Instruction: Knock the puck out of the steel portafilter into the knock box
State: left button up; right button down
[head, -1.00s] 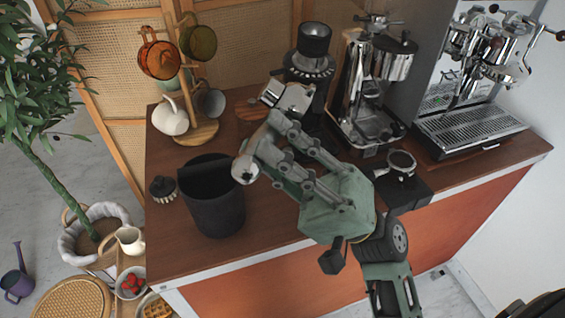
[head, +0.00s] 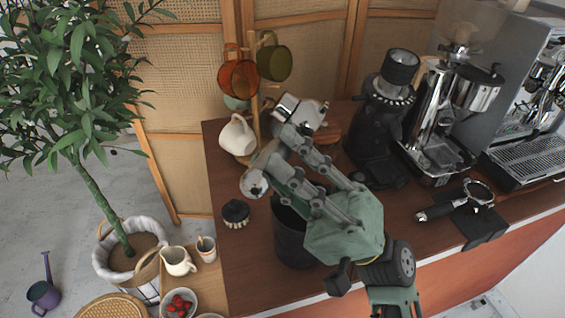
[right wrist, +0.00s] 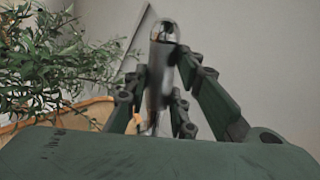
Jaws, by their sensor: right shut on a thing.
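My right gripper (head: 277,152) is shut on the handle of the steel portafilter (head: 298,110). The portafilter's shiny steel head points up and away, and the handle's round end points toward the camera. It is held above the counter, over the area behind the knock box. The puck is not visible. The knock box (head: 292,240) is a black cylinder on the counter, partly hidden by my right gripper and forearm. My left gripper is not in view.
A mug tree (head: 254,120) with cups stands behind the gripper. A round brush (head: 235,213) lies left of the knock box. Another portafilter (head: 478,193) rests on a black mat (head: 482,230).

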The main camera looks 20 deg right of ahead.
notch_tip(320, 180, down, 10)
jog(key=s+d+b, duration=0.1)
jog(key=b, duration=0.4)
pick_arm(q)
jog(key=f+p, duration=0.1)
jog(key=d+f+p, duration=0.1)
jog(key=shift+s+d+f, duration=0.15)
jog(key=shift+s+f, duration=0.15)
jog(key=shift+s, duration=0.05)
pick_arm(e)
notch_tip(320, 180, up, 5)
jog(key=shift+w+f, duration=0.1)
jog(key=shift+w, duration=0.05)
